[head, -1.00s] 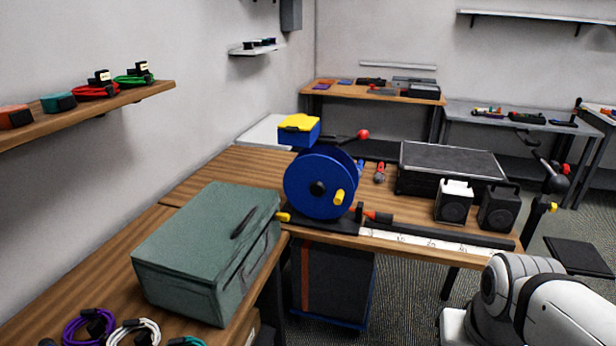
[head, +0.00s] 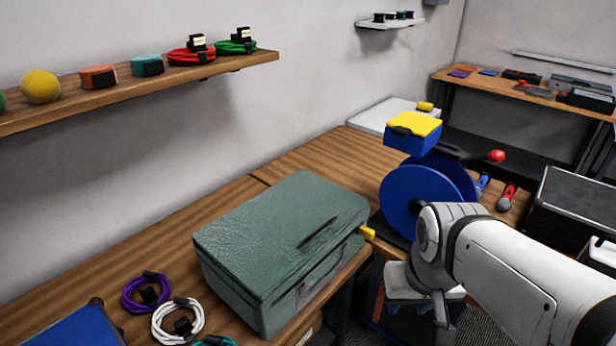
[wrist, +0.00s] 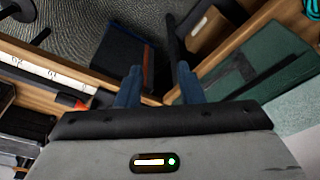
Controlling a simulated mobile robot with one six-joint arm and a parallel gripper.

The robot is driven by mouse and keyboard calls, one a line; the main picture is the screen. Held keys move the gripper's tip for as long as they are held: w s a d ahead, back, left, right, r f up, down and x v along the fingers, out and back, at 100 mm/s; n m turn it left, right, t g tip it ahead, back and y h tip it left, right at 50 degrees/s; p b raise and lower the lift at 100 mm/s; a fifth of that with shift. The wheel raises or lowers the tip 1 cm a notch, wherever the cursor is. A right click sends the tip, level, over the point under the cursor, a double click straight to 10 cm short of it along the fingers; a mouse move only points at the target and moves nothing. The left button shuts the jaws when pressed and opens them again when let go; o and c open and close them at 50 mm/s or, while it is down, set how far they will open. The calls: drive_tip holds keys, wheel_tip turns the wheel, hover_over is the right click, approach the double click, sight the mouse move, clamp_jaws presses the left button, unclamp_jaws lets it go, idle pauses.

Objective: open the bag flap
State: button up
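The green bag (head: 270,235) sits shut on the wooden bench, its flap lying flat over the top. A dark strap or handle (head: 318,233) shows near the flap's front edge, and a loop-like shape shows on the front side below it. The bag also shows at the right of the wrist view (wrist: 268,68), with a dark strip on it. My gripper (wrist: 158,78) has its two blue fingers apart with nothing between them. It is to the left of the bag in the wrist view and does not touch it. In the head view the fingertips cannot be made out.
Purple (head: 146,293) and white (head: 177,321) cable coils lie on the bench left of the bag. A blue reel (head: 415,195) with a yellow-lidded blue box (head: 412,133) above it stands behind my arm. A wall shelf (head: 140,90) holds several items. Bench behind the bag is clear.

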wheel_tip(320, 180, up, 8)
drive_tip(key=m+g+y+p, duration=0.1)
drive_tip(key=m+y+p, duration=0.15)
drive_tip(key=m, duration=0.55)
hover_over(321, 228)
drive_tip(key=d, duration=0.1)
drive_tip(key=shift+h, duration=0.35)
drive_tip(key=f, duration=0.7)
drive_tip(key=shift+s+a, duration=0.1)
drive_tip(key=shift+a, duration=0.25)
drive_tip(key=shift+c, duration=0.3)
clamp_jaws()
